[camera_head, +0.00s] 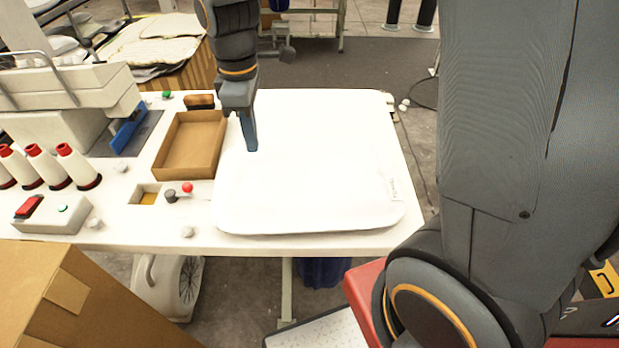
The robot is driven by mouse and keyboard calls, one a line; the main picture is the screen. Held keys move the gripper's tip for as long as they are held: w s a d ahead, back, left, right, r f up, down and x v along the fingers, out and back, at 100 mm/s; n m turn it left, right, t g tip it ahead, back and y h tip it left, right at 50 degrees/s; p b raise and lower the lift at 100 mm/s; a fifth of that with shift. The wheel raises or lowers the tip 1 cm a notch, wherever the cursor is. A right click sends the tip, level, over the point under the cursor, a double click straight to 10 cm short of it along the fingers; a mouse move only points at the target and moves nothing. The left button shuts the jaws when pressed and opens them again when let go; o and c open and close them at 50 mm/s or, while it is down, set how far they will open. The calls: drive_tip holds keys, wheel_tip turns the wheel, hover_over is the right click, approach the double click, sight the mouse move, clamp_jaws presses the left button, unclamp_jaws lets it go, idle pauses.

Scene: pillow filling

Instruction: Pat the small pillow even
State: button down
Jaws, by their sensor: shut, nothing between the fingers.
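The small white pillow (310,190) lies flat on the white table (165,234), its rounded front edge near the table's front edge. A small label shows at its right side. Its far outline is hard to make out against the white tabletop. My gripper (251,148) points down over the pillow's left part, with its fingers shut and empty. The fingertips are at or just above the pillow's surface; I cannot tell whether they touch it.
An open cardboard tray (190,172) stands left of the pillow. A large cardboard box (75,300) stands at the front left.

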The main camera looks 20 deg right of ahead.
sight(256, 163)
drive_tip(key=shift+f+b, duration=1.05)
drive_tip(key=shift+f, duration=1.2)
drive_tip(key=shift+r, duration=0.1)
drive_tip(key=shift+r, duration=0.1)
wheel_tip(256, 163, up, 4)
drive_tip(key=p, duration=0.4)
drive_tip(key=shift+r, duration=0.2)
wheel_tip(256, 163, up, 5)
drive_tip(key=p, duration=0.4)
